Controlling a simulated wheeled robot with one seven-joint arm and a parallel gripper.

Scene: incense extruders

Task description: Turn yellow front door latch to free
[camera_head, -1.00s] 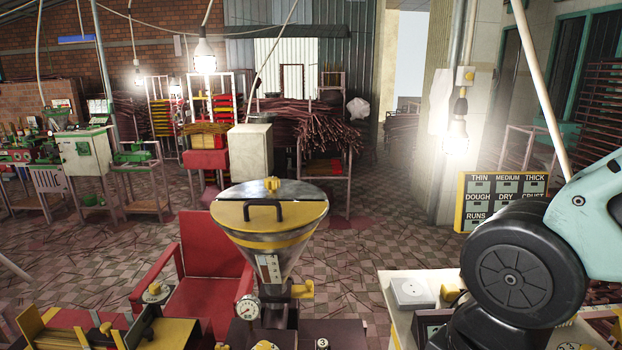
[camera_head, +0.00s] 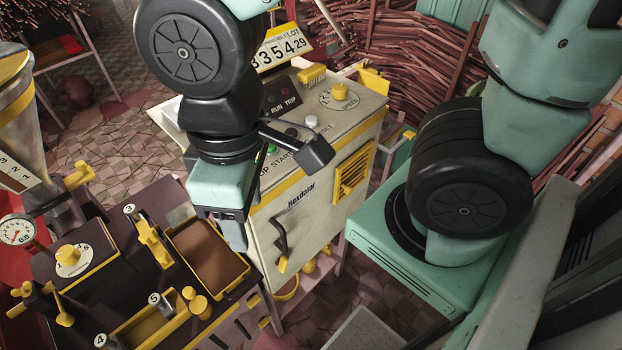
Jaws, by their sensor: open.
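The control cabinet (camera_head: 325,208) is cream with a yellow band, and its front door faces the lower right. A dark curved handle (camera_head: 280,235) sits on the door's left part. A small yellow latch piece (camera_head: 283,264) shows at the handle's lower end; its exact setting is too small to read. My gripper (camera_head: 228,232) points downward just left of the door, beside the brown tray. It is open and appears empty, apart from the latch in the picture. Its fingertips are partly hard to make out.
The brown tray (camera_head: 207,252) and the dark extruder bench (camera_head: 110,270) with yellow knobs lie to the left. A yellow vent (camera_head: 353,172) is on the cabinet's right part. Start buttons and a speed knob (camera_head: 340,91) are on top.

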